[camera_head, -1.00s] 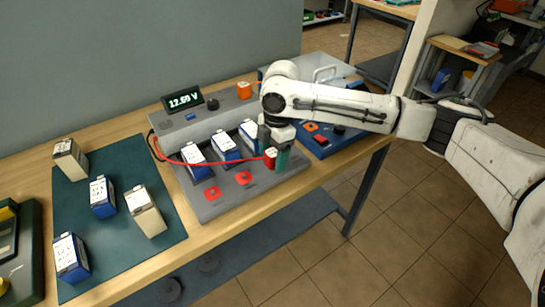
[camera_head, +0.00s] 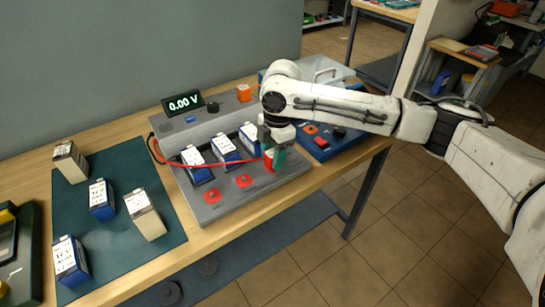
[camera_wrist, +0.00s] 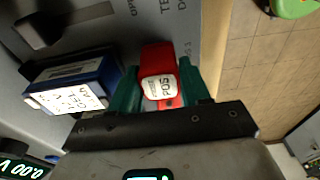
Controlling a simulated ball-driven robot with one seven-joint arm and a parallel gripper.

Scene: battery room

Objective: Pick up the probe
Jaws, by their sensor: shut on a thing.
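The red probe (camera_head: 268,161) is at the right front of the grey tester (camera_head: 225,196), with a red cable running left from it. In the wrist view the probe (camera_wrist: 158,62) shows a white label reading POS. My gripper (camera_head: 276,155) has its green fingers closed on both sides of it; they also show in the wrist view (camera_wrist: 160,88). The probe's lower end is partly hidden, so I cannot tell whether it touches the tester. The display (camera_head: 184,103) on the tester reads 0.00 V.
Several blue-and-white batteries (camera_head: 225,149) stand in the tester, close to my gripper. More batteries stand on the green mat (camera_head: 125,250) at left. A blue unit (camera_head: 318,147) is to the right.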

